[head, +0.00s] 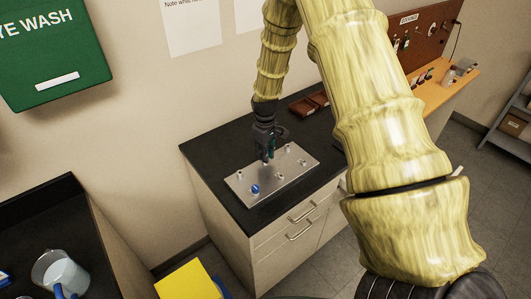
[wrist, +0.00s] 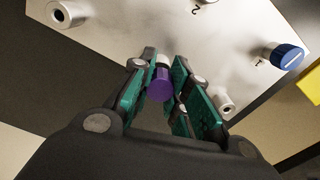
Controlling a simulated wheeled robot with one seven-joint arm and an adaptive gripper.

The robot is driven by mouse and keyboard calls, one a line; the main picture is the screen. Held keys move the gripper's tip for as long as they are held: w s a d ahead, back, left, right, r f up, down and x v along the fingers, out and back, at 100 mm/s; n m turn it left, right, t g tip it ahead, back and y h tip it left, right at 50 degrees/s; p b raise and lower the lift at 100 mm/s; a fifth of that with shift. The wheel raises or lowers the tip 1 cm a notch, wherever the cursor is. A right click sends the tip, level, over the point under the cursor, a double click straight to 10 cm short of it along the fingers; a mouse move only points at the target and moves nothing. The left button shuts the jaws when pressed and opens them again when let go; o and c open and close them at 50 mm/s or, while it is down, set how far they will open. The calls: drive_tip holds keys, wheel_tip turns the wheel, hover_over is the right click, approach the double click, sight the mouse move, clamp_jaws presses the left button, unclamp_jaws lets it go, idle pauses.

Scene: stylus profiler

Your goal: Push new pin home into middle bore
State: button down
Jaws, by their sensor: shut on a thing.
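My gripper (head: 267,158) points down over the middle of a metal plate (head: 286,189). In the wrist view my gripper (wrist: 164,72) has its teal-padded fingers closed around a pin with a purple end (wrist: 159,86). A pale part shows just past the purple end, against the plate (wrist: 120,25). I cannot tell whether it belongs to the pin or to the bore. The bore is hidden behind the pin and fingers, so the pin's depth cannot be told. A blue-capped pin (wrist: 287,57) stands beside the mark "1"; it also shows in the head view (head: 255,189).
Several pale collars stand on the plate, one at the wrist view's upper left (wrist: 62,14) and one near the right finger (wrist: 226,103). The plate lies on a black-topped bench (head: 215,152). Brown trays (head: 308,104) lie at the back of the bench.

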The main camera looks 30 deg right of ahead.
drive_tip(key=shift+f, duration=0.1)
drive_tip(key=c, duration=1.5)
unclamp_jaws()
drive_tip(key=shift+o, duration=1)
wheel_tip(320, 180, up, 11)
drive_tip(key=shift+w+f, duration=0.1)
drive_tip(key=shift+f, duration=0.05)
drive_tip(key=shift+r, duration=0.6)
drive_tip(key=shift+d, duration=0.15)
